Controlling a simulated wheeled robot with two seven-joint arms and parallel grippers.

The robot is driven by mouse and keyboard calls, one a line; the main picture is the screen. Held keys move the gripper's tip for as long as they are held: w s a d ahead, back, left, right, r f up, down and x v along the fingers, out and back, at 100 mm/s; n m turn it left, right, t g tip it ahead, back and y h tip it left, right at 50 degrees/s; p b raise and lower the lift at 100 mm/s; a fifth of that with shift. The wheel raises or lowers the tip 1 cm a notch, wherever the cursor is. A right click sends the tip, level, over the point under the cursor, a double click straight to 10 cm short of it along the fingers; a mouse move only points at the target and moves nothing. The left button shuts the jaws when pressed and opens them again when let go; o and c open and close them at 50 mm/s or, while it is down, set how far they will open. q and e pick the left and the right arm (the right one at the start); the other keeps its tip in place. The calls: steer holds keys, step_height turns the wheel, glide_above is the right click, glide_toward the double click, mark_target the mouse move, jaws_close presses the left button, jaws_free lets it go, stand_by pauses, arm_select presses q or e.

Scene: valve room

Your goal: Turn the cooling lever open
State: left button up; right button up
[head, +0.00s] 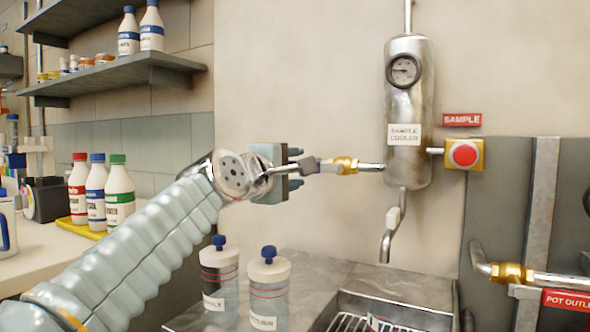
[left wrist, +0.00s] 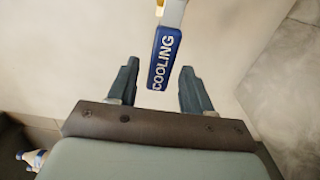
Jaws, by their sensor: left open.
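The cooling lever's blue handle (left wrist: 165,58), lettered COOLING, shows in the left wrist view. Its end lies between the two fingers of my left gripper (left wrist: 159,82), with gaps on both sides. In the head view my left gripper (head: 296,168) reaches the lever (head: 312,165) from the left, its jaws open above and below it. The lever joins a brass valve (head: 343,165) on a pipe into the steel sample cooler (head: 408,110). My right gripper is not in view.
A red button (head: 464,153) sits right of the cooler under a SAMPLE sign (head: 461,119). A bent spout (head: 388,235) hangs below the cooler. Two blue-capped sample bottles (head: 219,275) (head: 268,287) stand below my gripper. A brass pot outlet valve (head: 510,272) is at lower right.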

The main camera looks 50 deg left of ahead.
arm_select(q)
steer(key=b+v, duration=0.1)
steer(key=v, duration=1.1)
steer(key=shift+s, duration=0.35)
